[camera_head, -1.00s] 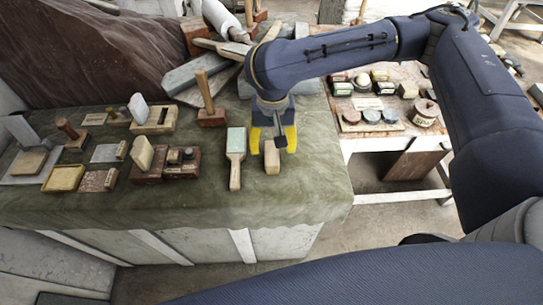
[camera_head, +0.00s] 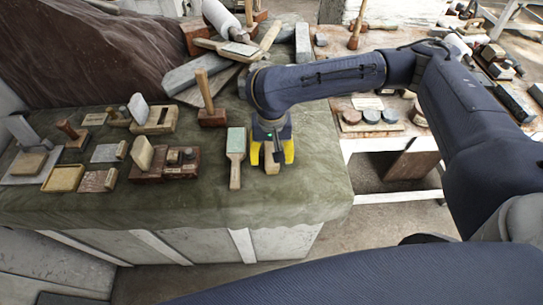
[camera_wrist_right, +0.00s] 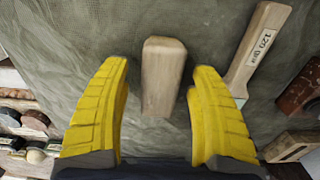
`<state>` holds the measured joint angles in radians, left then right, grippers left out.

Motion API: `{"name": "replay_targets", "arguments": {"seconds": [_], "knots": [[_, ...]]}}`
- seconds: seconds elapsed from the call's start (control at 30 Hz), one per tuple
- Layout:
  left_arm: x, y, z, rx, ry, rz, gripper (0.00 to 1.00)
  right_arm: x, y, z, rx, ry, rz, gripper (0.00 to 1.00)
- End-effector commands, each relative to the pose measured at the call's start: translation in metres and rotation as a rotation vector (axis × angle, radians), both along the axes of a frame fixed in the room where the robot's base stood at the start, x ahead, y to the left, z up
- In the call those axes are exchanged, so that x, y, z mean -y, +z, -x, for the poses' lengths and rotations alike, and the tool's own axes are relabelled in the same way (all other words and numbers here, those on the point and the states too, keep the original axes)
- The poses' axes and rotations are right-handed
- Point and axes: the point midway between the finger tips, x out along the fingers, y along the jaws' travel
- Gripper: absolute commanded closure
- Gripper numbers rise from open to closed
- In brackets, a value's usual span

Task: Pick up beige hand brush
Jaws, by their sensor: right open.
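The beige hand brush, seen as a pale wooden block (camera_wrist_right: 163,75), lies on the green cloth between my right gripper's fingers. In the head view the block (camera_head: 271,158) is largely covered by the gripper. My right gripper (camera_head: 272,163) has yellow fingers pointing down, one on each side of the block. In the right wrist view the gripper (camera_wrist_right: 160,92) is open, with a gap between the block and each finger. My left gripper is in neither view.
A paddle-like tool (camera_head: 236,155) with a pale green top lies close to the left of the gripper. A wooden-handled mallet (camera_head: 208,105) stands behind it. Several blocks and tools lie farther left. The cloth (camera_head: 305,190) is bare toward its front right edge.

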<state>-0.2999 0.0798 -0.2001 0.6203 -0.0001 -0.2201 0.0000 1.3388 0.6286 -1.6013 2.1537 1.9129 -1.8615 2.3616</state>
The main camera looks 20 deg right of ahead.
Motion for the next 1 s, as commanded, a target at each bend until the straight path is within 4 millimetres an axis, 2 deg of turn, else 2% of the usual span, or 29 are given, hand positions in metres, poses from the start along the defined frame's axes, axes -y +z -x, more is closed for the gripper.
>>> {"name": "replay_targets", "arguments": {"seconds": [0.07, 0.57, 1.0], "knots": [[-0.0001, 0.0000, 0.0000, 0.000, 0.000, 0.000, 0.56, 0.0000, 0.0001, 0.0000, 0.000, 0.000, 0.000, 0.38], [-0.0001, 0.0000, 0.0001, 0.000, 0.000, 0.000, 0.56, 0.0000, 0.0002, 0.0001, 0.000, 0.000, 0.000, 0.96], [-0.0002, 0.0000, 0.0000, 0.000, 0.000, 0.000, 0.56, -0.0001, 0.0059, -0.0005, 0.001, 0.000, -0.001, 0.97]]}}
